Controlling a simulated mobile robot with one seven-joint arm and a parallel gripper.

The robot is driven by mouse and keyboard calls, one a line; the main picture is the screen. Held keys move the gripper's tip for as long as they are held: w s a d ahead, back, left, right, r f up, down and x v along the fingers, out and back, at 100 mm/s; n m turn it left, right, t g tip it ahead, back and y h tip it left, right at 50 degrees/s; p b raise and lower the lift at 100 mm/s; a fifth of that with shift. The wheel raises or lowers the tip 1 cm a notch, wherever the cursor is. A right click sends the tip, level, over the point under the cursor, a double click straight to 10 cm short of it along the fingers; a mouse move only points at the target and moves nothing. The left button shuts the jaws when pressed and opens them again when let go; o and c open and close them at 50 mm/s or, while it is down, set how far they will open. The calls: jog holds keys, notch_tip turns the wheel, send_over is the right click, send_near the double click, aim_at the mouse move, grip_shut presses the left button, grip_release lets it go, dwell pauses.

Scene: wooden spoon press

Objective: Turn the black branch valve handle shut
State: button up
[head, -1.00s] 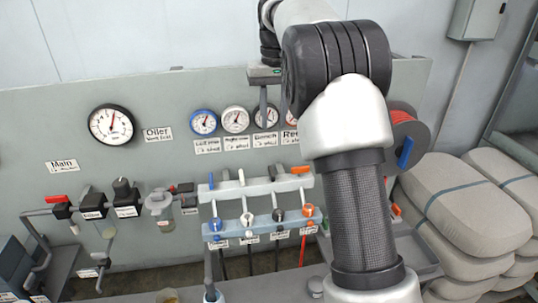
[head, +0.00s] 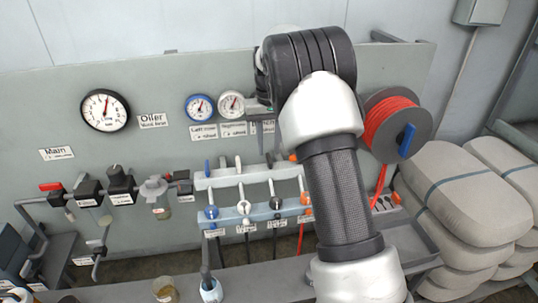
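The black branch valve handle (head: 270,160) is small and dark. It is third from the left on the top rail of the grey manifold (head: 226,180), between the white handle (head: 238,162) and the orange handle (head: 294,158). Its exact angle is hard to tell at this size.
A blue handle (head: 207,167) is at the manifold's left end. Coloured knobs line the lower rail, including a black one (head: 275,203). Gauges (head: 199,107) are on the panel above. An orange hose reel (head: 392,123) and stacked grey sacks (head: 465,210) are at the right.

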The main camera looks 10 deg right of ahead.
aim_at(269, 157)
jog(key=shift+f, duration=1.75)
grip_shut()
